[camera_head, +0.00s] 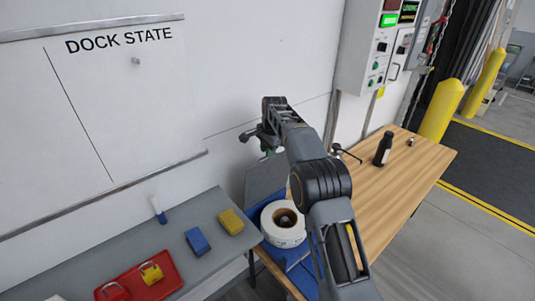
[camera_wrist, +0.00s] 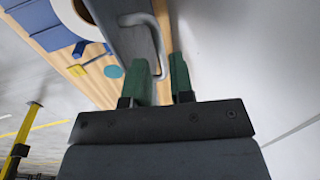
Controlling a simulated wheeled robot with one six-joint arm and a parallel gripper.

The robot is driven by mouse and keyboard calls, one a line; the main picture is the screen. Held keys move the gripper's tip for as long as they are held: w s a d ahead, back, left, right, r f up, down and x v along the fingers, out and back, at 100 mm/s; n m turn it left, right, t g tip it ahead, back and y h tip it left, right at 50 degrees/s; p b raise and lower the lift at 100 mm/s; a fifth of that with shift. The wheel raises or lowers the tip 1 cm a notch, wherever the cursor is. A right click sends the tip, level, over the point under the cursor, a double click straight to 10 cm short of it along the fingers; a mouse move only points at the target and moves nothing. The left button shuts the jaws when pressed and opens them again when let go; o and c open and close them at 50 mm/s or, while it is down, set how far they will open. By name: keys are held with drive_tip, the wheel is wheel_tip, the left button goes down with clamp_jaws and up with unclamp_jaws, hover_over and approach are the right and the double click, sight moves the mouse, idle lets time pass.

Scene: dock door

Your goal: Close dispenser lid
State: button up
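The dispenser (camera_head: 256,217) is a blue box on the wooden bench, with a white roll (camera_head: 288,238) in it. Its grey lid (camera_head: 264,178) stands raised at the back, near the wall. My gripper (camera_head: 265,143) is at the lid's upper edge in the head view, its fingers mostly hidden by my arm. In the wrist view, the lid (camera_wrist: 122,42) carries a light grey loop handle (camera_wrist: 157,40). My gripper's green fingers (camera_wrist: 164,72) are apart there, with part of the handle between them; I see a gap and cannot tell contact.
The wooden bench (camera_head: 412,165) holds a black bottle (camera_head: 383,149). A grey table (camera_head: 190,222) at left holds a red tray (camera_head: 165,285) with padlocks, a blue block (camera_head: 197,241) and a yellow block (camera_head: 231,221). The white wall stands close behind the lid.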

drive_tip(key=shift+w+a+f, duration=0.1)
drive_tip(key=shift+w+f, duration=0.05)
drive_tip(key=shift+f, duration=0.75)
drive_tip(key=shift+c, duration=0.2)
clamp_jaws()
